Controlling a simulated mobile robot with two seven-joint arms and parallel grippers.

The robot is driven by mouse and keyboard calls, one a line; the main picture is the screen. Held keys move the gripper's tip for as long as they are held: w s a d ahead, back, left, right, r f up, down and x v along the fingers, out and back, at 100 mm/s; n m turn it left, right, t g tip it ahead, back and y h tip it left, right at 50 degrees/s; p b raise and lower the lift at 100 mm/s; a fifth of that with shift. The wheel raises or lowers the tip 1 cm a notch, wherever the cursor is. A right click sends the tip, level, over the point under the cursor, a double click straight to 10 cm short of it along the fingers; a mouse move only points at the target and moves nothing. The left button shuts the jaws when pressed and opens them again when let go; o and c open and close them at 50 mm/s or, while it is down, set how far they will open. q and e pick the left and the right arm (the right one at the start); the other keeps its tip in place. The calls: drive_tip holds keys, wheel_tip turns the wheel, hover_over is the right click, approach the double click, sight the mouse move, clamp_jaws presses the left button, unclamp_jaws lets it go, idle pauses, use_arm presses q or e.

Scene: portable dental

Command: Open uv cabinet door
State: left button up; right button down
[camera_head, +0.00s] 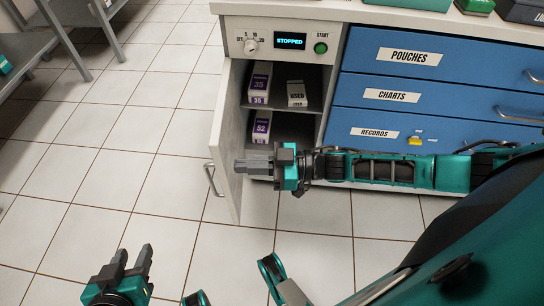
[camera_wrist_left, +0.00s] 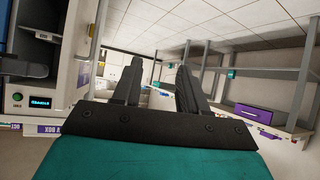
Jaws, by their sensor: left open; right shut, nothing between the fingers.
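The UV cabinet door (camera_head: 228,110) is a white panel at the cabinet's left side. It stands swung open toward me, and its metal handle (camera_head: 212,180) is on its left, outer face. The cabinet's inside shows. My right gripper (camera_head: 240,164) is shut and empty, pointing left across the cabinet front. Its tip overlaps the door's inner side in the picture; I cannot tell whether it touches. My left gripper (camera_head: 133,262) is open and empty, low and left of the door, apart from it. Its two fingers also show in the left wrist view (camera_wrist_left: 155,85).
The cabinet holds purple-labelled boxes (camera_head: 260,83) and a "USED" box (camera_head: 297,94). A display (camera_head: 289,41) above reads "STOPPED". Blue drawers (camera_head: 430,97) are at the right. A grey metal rack (camera_head: 70,50) stands at the upper left. Tiled floor left of the door is clear.

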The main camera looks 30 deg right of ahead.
drive_tip(key=shift+x, duration=0.95)
use_arm(q)
drive_tip(key=shift+w+d+r, duration=0.2)
drive_tip(key=shift+w+r, duration=0.05)
drive_tip(key=shift+r, duration=0.05)
